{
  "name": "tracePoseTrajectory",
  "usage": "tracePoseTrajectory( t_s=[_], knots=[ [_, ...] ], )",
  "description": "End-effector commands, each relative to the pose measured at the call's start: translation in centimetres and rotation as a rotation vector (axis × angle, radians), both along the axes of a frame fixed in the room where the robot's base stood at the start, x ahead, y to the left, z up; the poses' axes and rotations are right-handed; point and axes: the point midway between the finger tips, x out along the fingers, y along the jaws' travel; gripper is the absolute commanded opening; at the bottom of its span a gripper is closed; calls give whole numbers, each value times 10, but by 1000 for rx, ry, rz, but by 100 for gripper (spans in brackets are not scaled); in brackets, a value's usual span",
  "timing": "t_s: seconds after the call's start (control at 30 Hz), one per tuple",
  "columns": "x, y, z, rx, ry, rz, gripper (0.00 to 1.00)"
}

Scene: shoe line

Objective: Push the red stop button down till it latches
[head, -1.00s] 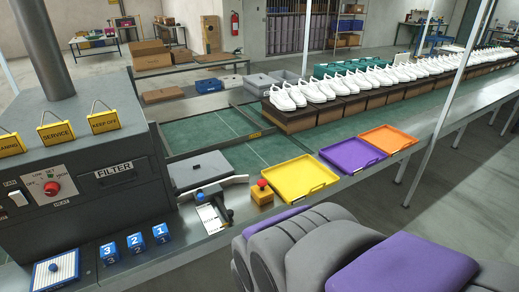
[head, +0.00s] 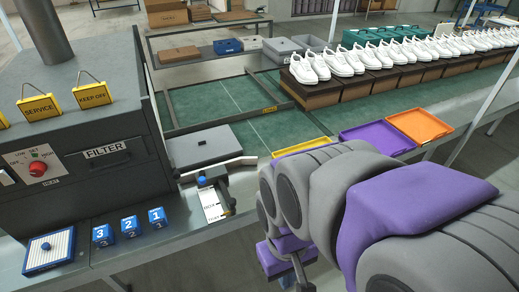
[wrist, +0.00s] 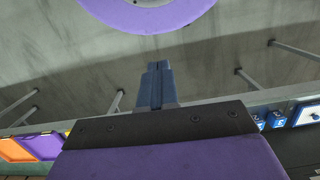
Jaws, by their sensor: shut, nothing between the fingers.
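The red stop button is not visible in the head view now. My purple and grey arm covers the bench stretch between the label holder and the yellow tray (head: 303,147), where the button stood a second ago on its yellow box. My gripper (wrist: 155,68) shows in the wrist view with its blue-grey fingers together and nothing between them. The fingers stand over grey floor in that view, with the bench edge behind them. The button does not show in the wrist view either.
Purple (head: 377,140) and orange (head: 420,125) trays lie right of the yellow tray. Numbered blue blocks (head: 129,227) and the dark filter machine (head: 100,165) stand at left. White shoes (head: 375,55) line the conveyor. Open floor lies in front of the bench.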

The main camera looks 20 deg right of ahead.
Motion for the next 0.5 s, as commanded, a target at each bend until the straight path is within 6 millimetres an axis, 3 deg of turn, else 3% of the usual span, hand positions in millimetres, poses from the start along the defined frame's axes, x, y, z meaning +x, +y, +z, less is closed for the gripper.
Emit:
tracePoseTrajectory(
  t_s=[0.33, 0.5],
  knots=[
    [139, -11, 20, 26, -108, 6, 0],
    [210, -33, 18, 33, -169, 12, 0]
  ],
)
